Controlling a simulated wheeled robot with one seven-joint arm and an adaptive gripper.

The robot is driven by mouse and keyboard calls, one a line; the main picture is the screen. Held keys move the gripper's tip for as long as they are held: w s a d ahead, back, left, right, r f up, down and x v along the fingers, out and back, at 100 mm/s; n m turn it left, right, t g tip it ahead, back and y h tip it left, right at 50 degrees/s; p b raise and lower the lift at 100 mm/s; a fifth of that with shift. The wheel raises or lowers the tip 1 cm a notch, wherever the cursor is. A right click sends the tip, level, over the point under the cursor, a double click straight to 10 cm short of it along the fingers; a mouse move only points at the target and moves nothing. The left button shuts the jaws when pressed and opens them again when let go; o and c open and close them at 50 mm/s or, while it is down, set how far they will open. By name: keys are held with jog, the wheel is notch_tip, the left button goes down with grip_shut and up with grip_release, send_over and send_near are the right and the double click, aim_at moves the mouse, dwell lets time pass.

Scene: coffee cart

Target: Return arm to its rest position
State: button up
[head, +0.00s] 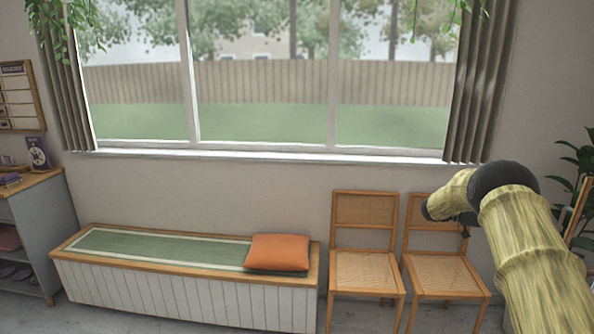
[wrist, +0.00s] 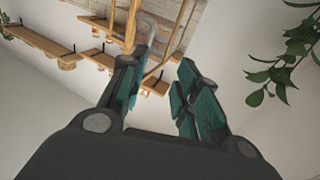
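My gripper (wrist: 162,88) shows in the wrist view with its two dark fingers and teal pads spread apart. Nothing is held between them. In the head view my arm, in a yellow bamboo-like finish with dark joints, rises at the right side and bends toward the left. The gripper itself cannot be made out in the head view. The wrist view is tilted, with wooden shelves behind the fingers.
Two wooden chairs (head: 364,270) (head: 444,272) stand near the arm. A bench (head: 180,290) with an orange cushion (head: 278,252) sits under the window. A shelf unit (head: 42,228) is at left. Wooden shelves (wrist: 50,42) and a leafy plant (wrist: 290,55) show around the gripper.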

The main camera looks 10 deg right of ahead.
jog(key=w+a+f+n+t+h, duration=0.1)
jog(key=w+a+f+n+t, duration=0.1)
jog(key=a+f+n+t, duration=0.75)
jog(key=w+a+f+n+t+h, duration=0.15)
jog(key=a+f+n+t, duration=0.45)
jog(key=f, duration=0.7)
jog(key=s+a+f+n+t+y, duration=0.25)
jog(key=s+a+f+y, duration=0.35)
jog(key=a+f, duration=0.4)
jog(key=s+a+f+n+t+y, duration=0.1)
jog(key=s+a+f+n+y, duration=0.3)
jog(key=s+a+f, duration=0.55)
jog(key=s+a+f+g+y, duration=0.1)
jog(key=s+a, duration=0.5)
jog(key=s, duration=0.6)
jog(key=s+a+f+n+g+y, duration=0.1)
jog(key=s+a+g+y, duration=0.3)
jog(key=s, duration=0.8)
jog(key=s+a+f+n+g+y, duration=0.1)
jog(key=s+a+g+y, duration=0.2)
jog(key=s+a, duration=0.5)
jog(key=s, duration=0.4)
jog(key=shift+a+f, duration=0.2)
jog(key=shift+a, duration=0.05)
